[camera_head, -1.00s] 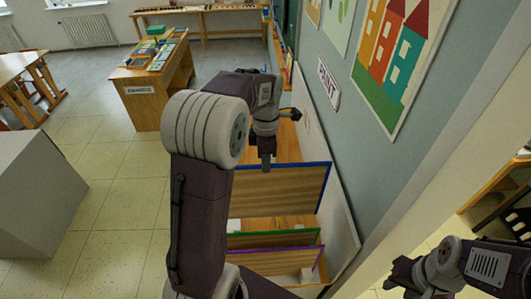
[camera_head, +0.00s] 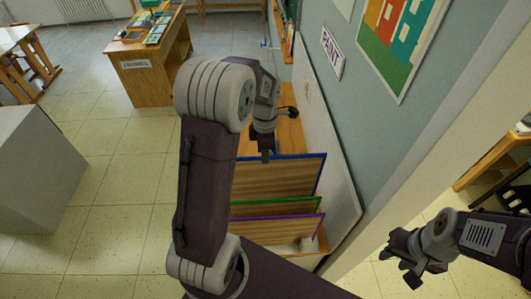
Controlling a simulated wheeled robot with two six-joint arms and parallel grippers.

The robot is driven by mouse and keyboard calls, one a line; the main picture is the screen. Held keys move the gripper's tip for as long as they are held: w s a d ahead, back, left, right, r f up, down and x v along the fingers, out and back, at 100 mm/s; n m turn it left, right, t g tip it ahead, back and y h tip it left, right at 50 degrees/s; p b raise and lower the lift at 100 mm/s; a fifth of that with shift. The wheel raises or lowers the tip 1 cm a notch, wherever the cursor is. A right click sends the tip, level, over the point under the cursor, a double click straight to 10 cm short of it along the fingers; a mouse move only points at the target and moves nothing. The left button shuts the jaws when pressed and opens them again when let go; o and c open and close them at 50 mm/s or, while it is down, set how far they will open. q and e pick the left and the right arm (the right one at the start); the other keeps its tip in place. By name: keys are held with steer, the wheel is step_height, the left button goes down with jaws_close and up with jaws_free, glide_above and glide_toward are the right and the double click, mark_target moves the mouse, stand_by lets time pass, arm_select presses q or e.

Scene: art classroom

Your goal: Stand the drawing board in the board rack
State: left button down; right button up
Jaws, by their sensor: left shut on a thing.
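A wooden drawing board with blue edging (camera_head: 295,177) stands upright beside the wall. My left gripper (camera_head: 265,155) is shut on its top edge, towards the left. The board's lower edge is hidden behind a green-edged board (camera_head: 315,194), so I cannot tell whether it touches the rack. The green-edged board and a purple-edged board (camera_head: 285,229) stand upright in the wooden board rack (camera_head: 322,241), nearer to me. The rack is mostly hidden by the boards and my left arm. My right gripper (camera_head: 397,268) appears open and empty at the lower right, away from the rack.
A white panel (camera_head: 342,190) and the blue-grey wall (camera_head: 375,140) run close along the right of the boards. A wooden surface (camera_head: 290,130) lies behind them. A grey block (camera_head: 40,175) and a desk (camera_head: 150,85) stand to the left, with clear tiled floor between.

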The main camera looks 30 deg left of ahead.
mark_target(265, 183)
arm_select(q)
step_height(265, 183, down, 7)
steer(key=b, duration=0.5)
steer(key=shift+w+b, duration=0.1)
steer(key=shift+b, duration=0.25)
step_height(265, 183, down, 2)
steer(key=shift+f+b, duration=0.2)
steer(key=shift+b, duration=0.95)
steer(key=shift+f+b, duration=2.5)
steer(key=shift+f, duration=1.2)
steer(key=c, duration=1.5)
jaws_free()
steer(key=shift+o, duration=0.3)
steer(key=o, duration=0.4)
steer(key=shift+c, duration=0.2)
steer(key=shift+r, duration=0.1)
